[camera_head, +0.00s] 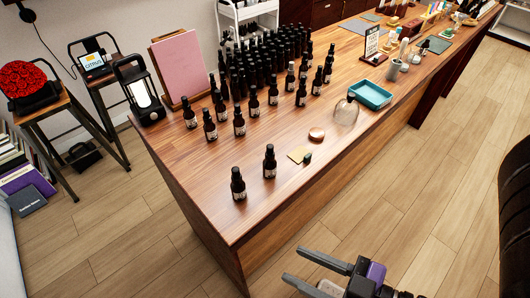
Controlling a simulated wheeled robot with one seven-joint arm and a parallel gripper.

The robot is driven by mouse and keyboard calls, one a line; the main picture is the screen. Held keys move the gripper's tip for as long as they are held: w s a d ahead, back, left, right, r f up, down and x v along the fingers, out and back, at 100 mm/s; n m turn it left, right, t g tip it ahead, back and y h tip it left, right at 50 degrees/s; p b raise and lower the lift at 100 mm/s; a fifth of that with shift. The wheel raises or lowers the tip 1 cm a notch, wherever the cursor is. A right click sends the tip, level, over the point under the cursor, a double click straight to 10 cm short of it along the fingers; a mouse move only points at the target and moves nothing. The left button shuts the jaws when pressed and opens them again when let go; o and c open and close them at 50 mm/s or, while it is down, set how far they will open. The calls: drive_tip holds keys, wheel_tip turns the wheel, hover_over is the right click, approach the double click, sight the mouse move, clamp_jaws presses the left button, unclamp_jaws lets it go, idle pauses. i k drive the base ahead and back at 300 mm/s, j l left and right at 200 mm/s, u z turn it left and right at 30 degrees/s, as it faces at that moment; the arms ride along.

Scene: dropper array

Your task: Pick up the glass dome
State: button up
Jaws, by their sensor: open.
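The glass dome (346,112) is a small clear bell with a knob on top. It stands on the wooden counter (190,165) near the front edge, just left of a teal tray (370,95). My gripper (296,266) is at the bottom of the picture, in front of the counter and below its edge. Its jaws are open, and I see nothing between them. It is well apart from the dome.
Many dark dropper bottles (240,125) crowd the counter's middle, with two (269,162) near the front corner. A pink board (180,65) stands behind.

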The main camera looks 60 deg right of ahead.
sight(346, 112)
drive_tip(key=z, duration=1.4)
